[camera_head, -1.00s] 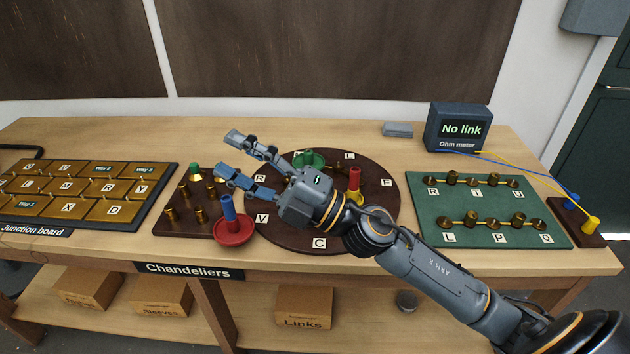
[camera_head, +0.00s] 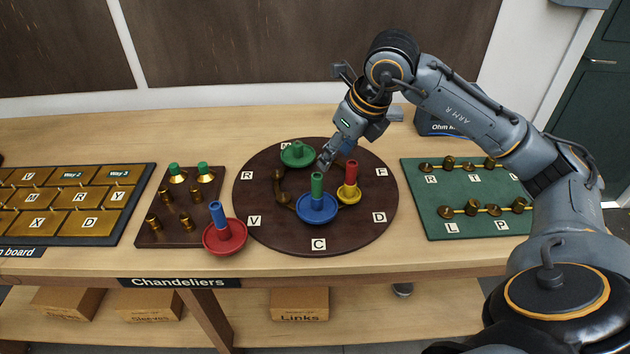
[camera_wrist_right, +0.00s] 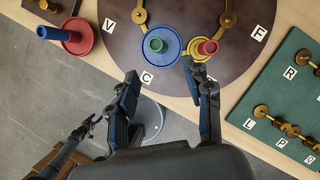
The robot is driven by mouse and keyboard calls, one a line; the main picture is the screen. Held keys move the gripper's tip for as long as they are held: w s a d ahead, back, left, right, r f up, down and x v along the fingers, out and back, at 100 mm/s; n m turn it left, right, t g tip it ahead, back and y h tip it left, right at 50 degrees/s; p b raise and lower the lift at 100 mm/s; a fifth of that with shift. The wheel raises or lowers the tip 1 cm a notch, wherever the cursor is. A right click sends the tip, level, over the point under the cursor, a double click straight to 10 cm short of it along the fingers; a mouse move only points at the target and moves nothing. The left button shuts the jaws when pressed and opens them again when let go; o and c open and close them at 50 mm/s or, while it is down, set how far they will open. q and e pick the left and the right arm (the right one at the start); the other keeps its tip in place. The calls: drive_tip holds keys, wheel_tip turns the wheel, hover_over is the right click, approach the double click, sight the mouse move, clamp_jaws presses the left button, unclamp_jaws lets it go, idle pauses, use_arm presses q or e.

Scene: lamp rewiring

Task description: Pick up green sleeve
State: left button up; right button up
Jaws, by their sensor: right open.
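A green sleeve (camera_head: 317,186) stands upright on the blue dish (camera_head: 317,212) on the round brown board; from above in the wrist view, its green top (camera_wrist_right: 156,44) shows inside the blue ring (camera_wrist_right: 170,52). My right gripper (camera_head: 326,160) is just above and behind the sleeve in the head view, its fingers pointing down. In the wrist view the right gripper (camera_wrist_right: 167,95) has its two fingers spread wide, with nothing between them. The sleeve shows beyond the fingertips, apart from them.
A red sleeve (camera_head: 351,173) on a yellow dish (camera_head: 349,194) stands close right of the green sleeve. A green dish (camera_head: 298,155) sits behind. A red dish (camera_head: 225,240) with a blue sleeve (camera_head: 219,216) stands at front left. A green panel (camera_head: 445,225) lies right.

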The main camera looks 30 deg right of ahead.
sight(321, 178)
drive_tip(key=p+x, duration=0.1)
drive_tip(key=x, duration=0.6)
drive_tip(key=shift+a, duration=0.1)
drive_tip(key=shift+w+a+f+p, duration=0.15)
drive_tip(key=shift+w+f+p, duration=0.05)
drive_tip(key=shift+f+p, duration=0.25)
drive_tip(key=p+x, duration=0.1)
drive_tip(key=x, duration=0.2)
drive_tip(key=shift+w+f, duration=0.2)
drive_tip(key=shift+f, duration=0.1)
drive_tip(key=shift+w+a+f, duration=0.1)
drive_tip(key=shift+f, duration=0.25)
drive_tip(key=c, duration=1)
